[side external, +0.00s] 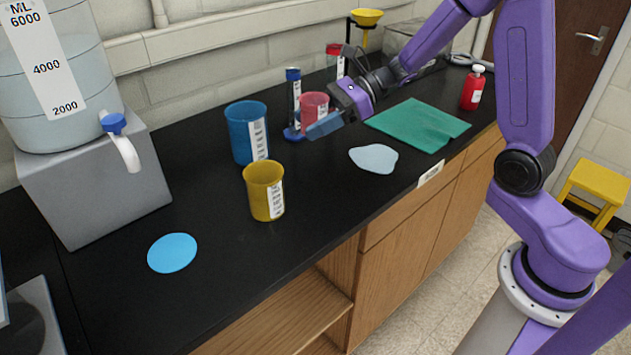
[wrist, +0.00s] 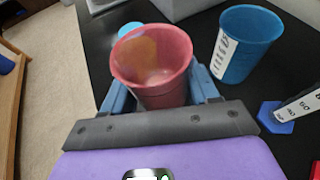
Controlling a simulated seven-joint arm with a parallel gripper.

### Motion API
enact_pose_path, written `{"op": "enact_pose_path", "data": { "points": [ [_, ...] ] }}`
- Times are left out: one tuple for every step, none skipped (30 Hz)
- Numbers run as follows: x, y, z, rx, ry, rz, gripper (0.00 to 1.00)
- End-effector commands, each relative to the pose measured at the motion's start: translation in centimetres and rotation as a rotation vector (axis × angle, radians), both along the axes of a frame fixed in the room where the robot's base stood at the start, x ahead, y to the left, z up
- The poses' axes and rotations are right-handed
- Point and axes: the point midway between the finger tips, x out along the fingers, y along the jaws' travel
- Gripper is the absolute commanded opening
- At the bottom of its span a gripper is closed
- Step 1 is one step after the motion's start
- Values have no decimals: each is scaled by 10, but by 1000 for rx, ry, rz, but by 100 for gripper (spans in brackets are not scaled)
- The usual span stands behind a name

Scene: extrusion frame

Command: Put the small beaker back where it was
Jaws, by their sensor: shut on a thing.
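The small red, see-through beaker (side external: 314,104) is between the fingers of my gripper (side external: 322,124), which is shut on it. In the wrist view the red beaker (wrist: 152,65) stands upright between the two blue fingers of my gripper (wrist: 155,88), its open top towards the camera. It looks empty; a yellow shape shows through its wall. I cannot tell whether its base touches the black bench. The larger blue beaker (side external: 246,135) stands left of it and the yellow beaker (side external: 265,192) stands nearer the front. The blue beaker also shows in the wrist view (wrist: 246,42).
A blue-based graduated cylinder (side external: 294,100) stands close beside the red beaker. A red bottle (side external: 473,90) stands at the right.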

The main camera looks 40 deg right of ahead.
Motion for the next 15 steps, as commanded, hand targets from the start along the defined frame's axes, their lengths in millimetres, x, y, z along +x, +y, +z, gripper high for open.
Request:
{"op": "enact_pose_path", "data": {
  "points": [
    [2, -8, -1, 0, 0, -5, 24],
    [1, -5, -5, 0, 3, -2, 24],
    [1, -5, -8, 0, 3, -1, 24],
    [1, -4, -11, 1, 4, -1, 24],
    [0, -4, -14, 1, 4, -1, 24],
    [0, -4, -17, 1, 3, -2, 24],
    [1, -4, -19, 1, 3, -2, 24],
    [0, -4, -21, 1, 4, -1, 24],
    [0, -4, -24, 1, 4, -1, 24],
    [0, -4, -26, 0, 3, -1, 24],
    [0, -4, -28, 0, 3, -1, 24],
    [0, -4, -34, 2, 7, -2, 24],
    [0, -4, -37, 1, 5, -1, 24],
    [0, -4, -40, 1, 6, -1, 24],
    [1, -4, -43, 2, 4, -1, 24]
  ]
}}
